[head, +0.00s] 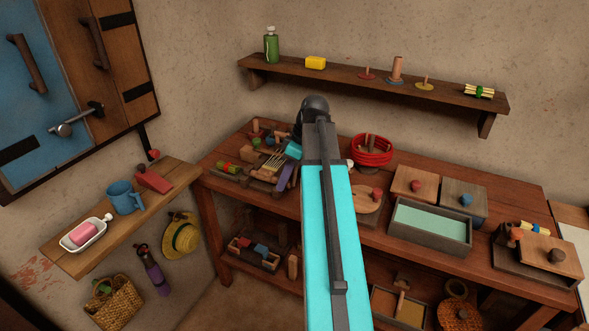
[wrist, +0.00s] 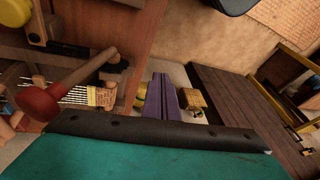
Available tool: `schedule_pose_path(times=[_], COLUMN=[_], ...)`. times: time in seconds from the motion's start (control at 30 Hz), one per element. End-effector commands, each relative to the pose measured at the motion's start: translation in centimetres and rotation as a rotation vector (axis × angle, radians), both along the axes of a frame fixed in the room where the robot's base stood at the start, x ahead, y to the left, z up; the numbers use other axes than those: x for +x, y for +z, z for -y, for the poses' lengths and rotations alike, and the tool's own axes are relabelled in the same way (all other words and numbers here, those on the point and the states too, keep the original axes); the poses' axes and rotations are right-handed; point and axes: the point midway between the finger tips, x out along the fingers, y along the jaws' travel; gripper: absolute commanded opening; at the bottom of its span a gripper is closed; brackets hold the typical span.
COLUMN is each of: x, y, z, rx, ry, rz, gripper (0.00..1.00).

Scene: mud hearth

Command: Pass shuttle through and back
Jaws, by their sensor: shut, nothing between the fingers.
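My gripper (head: 286,178) is low over the left part of the workbench, its purple fingers pointing down. In the wrist view its two fingers (wrist: 162,98) lie together, shut and empty. A small loom-like piece with pale threads (head: 272,162) sits just left of the fingers. In the wrist view its threads and tan weave (wrist: 76,95) show left of the fingers, apart from them. A wooden rod with a red knob (wrist: 38,104) crosses in front of the threads. I cannot tell which piece is the shuttle; my arm hides part of the bench.
Small wooden items crowd the bench's left end. To the right are a red coiled ring (head: 371,149), lidded boxes (head: 415,186) and a teal-lined tray (head: 395,232). A wall shelf (head: 370,82) runs above. A side shelf (head: 75,263) holds a blue mug (head: 124,197).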

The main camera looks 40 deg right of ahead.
Motion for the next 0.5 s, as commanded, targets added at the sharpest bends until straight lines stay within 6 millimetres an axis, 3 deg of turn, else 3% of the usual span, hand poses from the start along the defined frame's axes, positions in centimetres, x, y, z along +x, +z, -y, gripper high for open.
schedule_pose_path(times=[0.5], x=[1.0], y=[-13.3], z=[-9.7], rx=[0.053], ry=[0.029], rz=[-0.193], gripper=[0.00])
